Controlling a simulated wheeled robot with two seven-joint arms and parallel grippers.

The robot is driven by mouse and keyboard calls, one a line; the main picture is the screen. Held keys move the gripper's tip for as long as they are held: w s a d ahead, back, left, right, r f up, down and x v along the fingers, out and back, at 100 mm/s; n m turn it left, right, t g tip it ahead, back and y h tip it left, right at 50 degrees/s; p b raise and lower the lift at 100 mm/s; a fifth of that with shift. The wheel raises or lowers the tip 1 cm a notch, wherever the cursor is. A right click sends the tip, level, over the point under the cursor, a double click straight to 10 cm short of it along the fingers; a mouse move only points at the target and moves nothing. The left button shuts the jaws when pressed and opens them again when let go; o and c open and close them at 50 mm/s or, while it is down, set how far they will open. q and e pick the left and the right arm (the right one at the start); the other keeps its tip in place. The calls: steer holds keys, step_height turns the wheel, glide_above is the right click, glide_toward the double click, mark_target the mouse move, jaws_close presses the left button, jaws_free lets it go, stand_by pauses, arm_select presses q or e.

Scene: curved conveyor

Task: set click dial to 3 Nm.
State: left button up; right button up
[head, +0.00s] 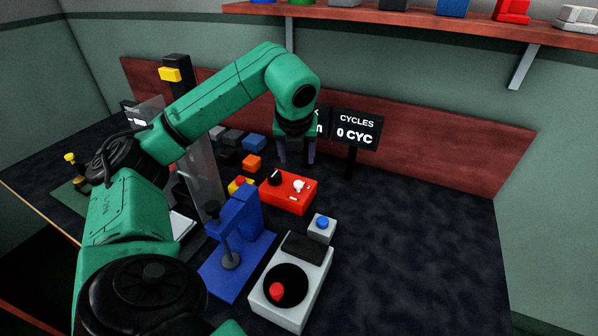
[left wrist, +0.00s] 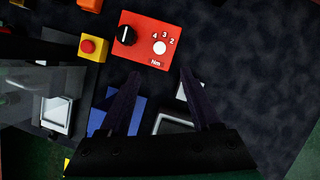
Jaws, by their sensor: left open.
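A red box (head: 285,201) stands on the dark table. It also shows in the left wrist view (left wrist: 137,61). A white round dial (head: 298,187) sits on its right side, with 4, 3 and 2 printed around it and Nm below in the left wrist view (left wrist: 159,47). The dial's pointer cannot be made out. A black knob with a white line (left wrist: 125,35) sits left of the dial. My left gripper (head: 297,158) is open and empty, fingers pointing down, above and behind the red box. My right gripper is not in view.
A blue press-like stand (head: 241,245), a grey box with a red knob (head: 300,290) and a blue button box (head: 321,229) stand in front of the red box. A CYCLES display (head: 357,131) stands behind. The table's right side is clear.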

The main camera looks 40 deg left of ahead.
mark_target(298, 183)
arm_select(q)
steer(key=x, duration=1.3)
steer(key=shift+w+a+f+p, duration=0.2)
steer(key=shift+f+p, duration=0.1)
steer(key=shift+p, duration=0.1)
steer(key=shift+s, duration=0.1)
jaws_close()
